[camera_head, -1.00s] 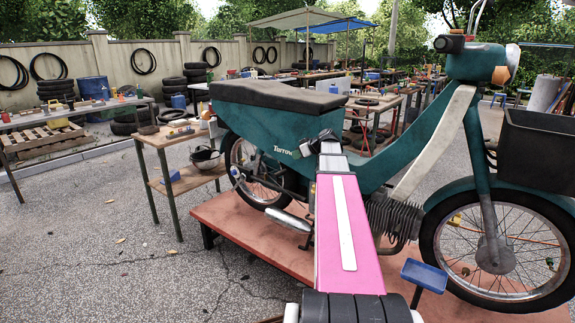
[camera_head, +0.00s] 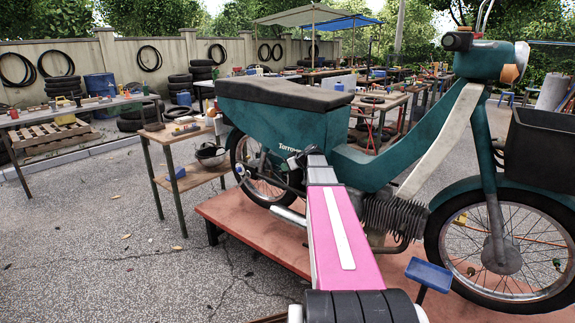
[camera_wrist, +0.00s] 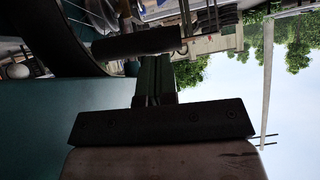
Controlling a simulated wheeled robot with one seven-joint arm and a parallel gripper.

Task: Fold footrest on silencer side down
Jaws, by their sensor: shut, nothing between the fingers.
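The teal moped (camera_head: 400,165) stands on a low red platform, its silver silencer (camera_head: 288,216) low at the rear wheel. My pink arm reaches toward the moped's middle. My gripper (camera_head: 297,160) is small and dark there, in front of the teal body. In the wrist view my gripper (camera_wrist: 152,62) is shut and empty, its fingers together. A black cylindrical bar, which looks like the footrest (camera_wrist: 133,42), lies across the view just past the fingertips. I cannot tell whether they touch. In the head view I cannot make out the footrest behind my arm.
The red platform (camera_head: 250,238) has a raised edge near my arm. A wooden workbench (camera_head: 180,135) stands left of the rear wheel. The paved floor at left is open.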

